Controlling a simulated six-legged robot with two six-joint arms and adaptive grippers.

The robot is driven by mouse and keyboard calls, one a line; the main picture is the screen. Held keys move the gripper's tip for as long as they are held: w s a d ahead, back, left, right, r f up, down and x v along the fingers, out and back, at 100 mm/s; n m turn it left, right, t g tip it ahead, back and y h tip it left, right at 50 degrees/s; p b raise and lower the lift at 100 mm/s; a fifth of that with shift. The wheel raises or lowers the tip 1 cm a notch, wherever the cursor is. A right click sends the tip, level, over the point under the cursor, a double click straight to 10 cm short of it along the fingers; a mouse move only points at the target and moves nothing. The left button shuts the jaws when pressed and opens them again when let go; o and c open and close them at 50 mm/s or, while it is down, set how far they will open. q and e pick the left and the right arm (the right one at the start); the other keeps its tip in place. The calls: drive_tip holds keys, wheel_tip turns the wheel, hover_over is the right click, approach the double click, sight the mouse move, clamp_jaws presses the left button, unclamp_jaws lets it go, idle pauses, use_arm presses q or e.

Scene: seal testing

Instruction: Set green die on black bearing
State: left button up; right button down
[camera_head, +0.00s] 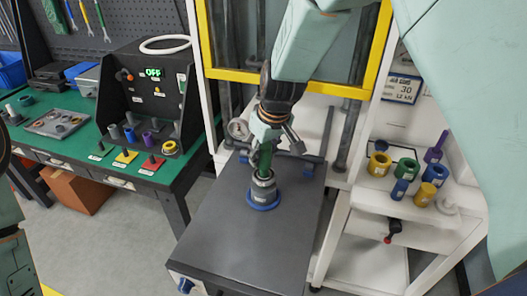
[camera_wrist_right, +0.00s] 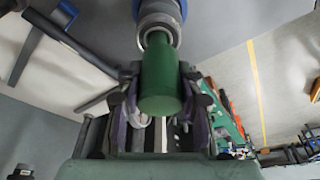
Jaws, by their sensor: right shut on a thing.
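My right gripper (camera_head: 268,128) is shut on the green die (camera_head: 263,157), which also shows between the fingers in the right wrist view (camera_wrist_right: 161,80). The die is held roughly upright, its narrower end pointing at the grey bearing-like cylinder (camera_head: 264,187) below. In the right wrist view that narrow end overlaps the opening of the cylinder's metal ring (camera_wrist_right: 159,22); I cannot tell whether they touch. The cylinder looks dark grey with a light rim and stands in a blue ring (camera_head: 262,206) on the dark cart top. My left gripper is out of view.
The dark cart top (camera_head: 240,250) is otherwise mostly clear. A white shelf (camera_head: 375,203) at right holds several coloured dies. A green bench (camera_head: 105,185) with a control box (camera_head: 150,90) is at left.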

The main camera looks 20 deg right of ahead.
drive_tip(key=shift+w+d, duration=0.1)
drive_tip(key=shift+f, duration=0.2)
drive_tip(key=shift+f+b, duration=0.8)
drive_tip(key=shift+f, duration=0.4)
drive_tip(key=shift+f, duration=0.2)
idle(0.5)
drive_tip(key=c, duration=1.2)
unclamp_jaws()
